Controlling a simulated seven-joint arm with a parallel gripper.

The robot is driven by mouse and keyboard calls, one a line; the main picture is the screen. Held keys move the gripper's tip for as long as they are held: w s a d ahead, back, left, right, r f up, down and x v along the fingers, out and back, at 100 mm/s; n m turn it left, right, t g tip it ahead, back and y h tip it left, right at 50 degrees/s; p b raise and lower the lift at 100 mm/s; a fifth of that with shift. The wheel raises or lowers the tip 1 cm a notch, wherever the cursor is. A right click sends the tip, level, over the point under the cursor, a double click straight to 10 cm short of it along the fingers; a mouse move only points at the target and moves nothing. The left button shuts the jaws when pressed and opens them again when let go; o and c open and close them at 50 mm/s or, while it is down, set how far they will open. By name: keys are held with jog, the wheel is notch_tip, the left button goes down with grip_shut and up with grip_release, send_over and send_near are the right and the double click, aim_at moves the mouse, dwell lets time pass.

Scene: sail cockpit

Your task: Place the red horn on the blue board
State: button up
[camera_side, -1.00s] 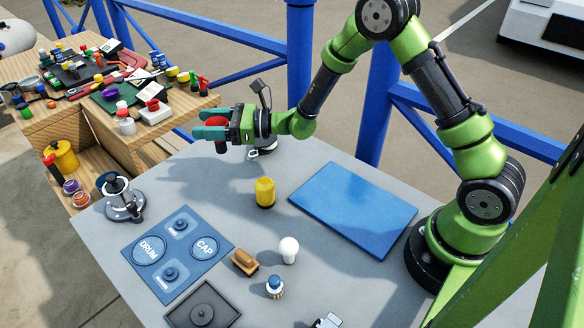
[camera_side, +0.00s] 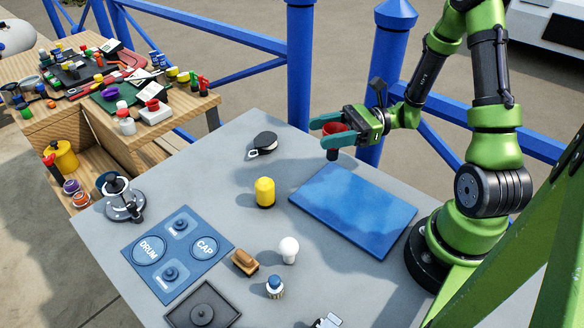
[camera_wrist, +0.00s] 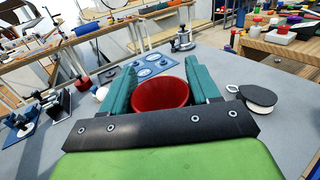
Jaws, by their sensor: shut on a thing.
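The red horn (camera_side: 334,130) has a wide red bell on top and a dark lower part. It is held upright between the teal fingers of my gripper (camera_side: 332,132), raised above the back edge of the blue board. In the wrist view the red bell (camera_wrist: 160,95) sits between both fingers of my gripper (camera_wrist: 162,88). The blue board (camera_side: 352,208) lies flat and bare on the right half of the grey table. In the side view the horn's lower end overlaps the back left part of the board's surroundings; its exact height is hard to tell.
A yellow cylinder (camera_side: 265,192) stands left of the board. A black pulley block (camera_side: 264,144) lies behind it. A white bulb-topped piece (camera_side: 289,249), a brush (camera_side: 275,286) and a wooden-based piece (camera_side: 245,262) are in front. A winch (camera_side: 121,200) and a DRUM/CAP panel (camera_side: 176,252) are at left.

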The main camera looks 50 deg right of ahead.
jog(key=s+a+n+g+y, duration=0.2)
jog(key=s+a+g, duration=0.1)
jog(key=s, duration=0.3)
send_over(337, 200)
jog(key=shift+n+g, duration=0.3)
jog(key=shift+a+f, duration=0.1)
jog(key=shift+f, duration=3.45)
jog(key=o, duration=1.1)
jog(key=shift+f, duration=0.1)
jog(key=shift+o, duration=0.2)
